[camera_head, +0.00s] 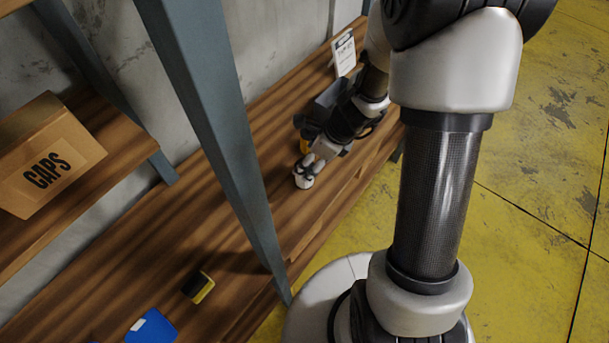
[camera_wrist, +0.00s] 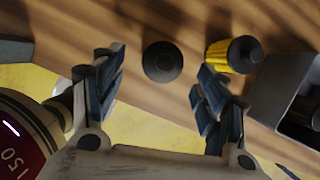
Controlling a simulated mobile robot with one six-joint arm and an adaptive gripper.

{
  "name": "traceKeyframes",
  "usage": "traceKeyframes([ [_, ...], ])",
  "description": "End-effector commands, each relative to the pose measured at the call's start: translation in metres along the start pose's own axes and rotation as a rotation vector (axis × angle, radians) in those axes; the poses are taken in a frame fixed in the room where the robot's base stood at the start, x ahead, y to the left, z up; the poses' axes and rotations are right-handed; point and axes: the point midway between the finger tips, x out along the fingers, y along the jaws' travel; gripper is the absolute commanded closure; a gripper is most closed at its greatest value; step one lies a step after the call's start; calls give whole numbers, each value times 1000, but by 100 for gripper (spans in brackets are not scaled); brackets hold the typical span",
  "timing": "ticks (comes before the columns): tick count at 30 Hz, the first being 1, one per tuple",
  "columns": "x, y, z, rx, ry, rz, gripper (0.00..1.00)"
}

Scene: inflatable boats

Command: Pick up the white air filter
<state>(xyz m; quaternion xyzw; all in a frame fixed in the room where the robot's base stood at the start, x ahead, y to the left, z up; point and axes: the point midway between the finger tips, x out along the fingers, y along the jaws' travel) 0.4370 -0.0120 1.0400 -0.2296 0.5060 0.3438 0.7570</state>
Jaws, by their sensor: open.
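A small white cylinder (camera_head: 303,181), which looks like the air filter, stands on the wooden shelf under my gripper in the head view. In the wrist view only a round dark grey top (camera_wrist: 162,61) shows, and its white side is hidden. My gripper (camera_head: 312,163) reaches down over it. In the wrist view my gripper (camera_wrist: 160,78) is open, with one finger on each side of the round top and a gap to both. The top lies slightly beyond the fingertips in the picture. I cannot tell the height between fingers and filter.
A yellow cylinder with a dark cap (camera_wrist: 222,54) stands close to the right finger, beside a dark grey bin (camera_wrist: 268,85). A paper sign (camera_head: 344,54) stands behind. A blue post (camera_head: 215,110), a CAPS box (camera_head: 45,160) and a yellow-black block (camera_head: 198,287) are leftward.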

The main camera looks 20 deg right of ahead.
Motion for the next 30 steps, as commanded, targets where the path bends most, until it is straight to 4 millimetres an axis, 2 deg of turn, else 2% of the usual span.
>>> traceKeyframes([
  [5, 15, -2, -1, 0, 0, 2, 33],
  [12, 50, -4, -1, -1, 1, 1, 33],
  [20, 51, -5, 0, 0, 0, 0, 33],
  [30, 51, -5, 0, 0, 0, 0, 56],
])
